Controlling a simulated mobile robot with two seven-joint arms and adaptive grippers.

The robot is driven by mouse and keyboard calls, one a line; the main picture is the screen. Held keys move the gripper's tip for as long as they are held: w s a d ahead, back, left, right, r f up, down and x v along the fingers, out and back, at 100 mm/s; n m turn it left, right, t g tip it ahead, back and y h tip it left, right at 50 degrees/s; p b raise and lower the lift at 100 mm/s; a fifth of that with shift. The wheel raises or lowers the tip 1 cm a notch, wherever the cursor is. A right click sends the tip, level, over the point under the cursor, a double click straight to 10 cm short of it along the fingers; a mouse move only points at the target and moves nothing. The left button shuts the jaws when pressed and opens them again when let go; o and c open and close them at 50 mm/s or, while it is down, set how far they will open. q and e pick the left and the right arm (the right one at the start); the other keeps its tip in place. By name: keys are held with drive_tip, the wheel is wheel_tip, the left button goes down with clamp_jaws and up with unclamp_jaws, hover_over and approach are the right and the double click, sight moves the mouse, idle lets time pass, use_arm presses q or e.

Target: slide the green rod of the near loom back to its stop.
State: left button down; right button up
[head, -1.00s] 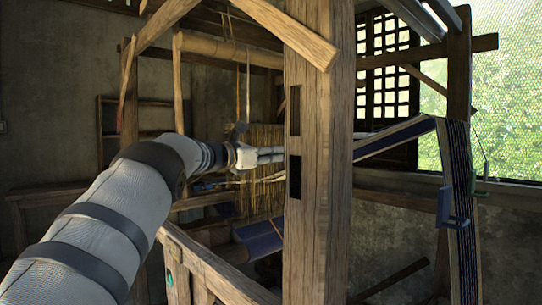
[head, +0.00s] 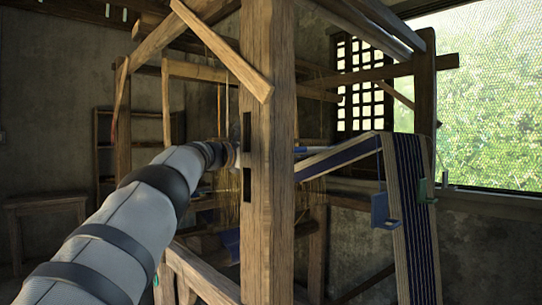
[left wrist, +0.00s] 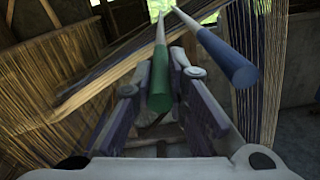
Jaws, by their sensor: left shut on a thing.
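In the left wrist view, the green rod (left wrist: 159,78) runs away from me between the two fingers of my left gripper (left wrist: 158,72). The gripper is shut on the rod near its green end. A blue-ended rod (left wrist: 228,60) runs alongside to the right, outside the fingers. In the head view, my left arm reaches toward the near loom (head: 268,200), and its gripper is hidden behind the loom's thick front post. The rod's stop cannot be made out. My right gripper is not in view.
The thick wooden post stands close to my left arm. A slanted striped band of warp (head: 405,200) with blue (head: 384,212) and green (head: 422,190) brackets is at the right. Yellowish threads (left wrist: 45,90) fill the left of the wrist view. A low table (head: 45,203) stands at far left.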

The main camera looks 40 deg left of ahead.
use_arm(q)
drive_tip(key=shift+w+d+f, duration=0.1)
drive_tip(key=shift+d+f, duration=0.1)
drive_tip(key=c, duration=1.6)
unclamp_jaws()
drive_tip(key=shift+o, duration=0.2)
drive_tip(key=shift+d+r, duration=0.15)
drive_tip(key=shift+s+a, duration=0.2)
drive_tip(key=shift+s, duration=0.25)
drive_tip(key=s, duration=1.1)
drive_tip(key=shift+a, duration=0.35)
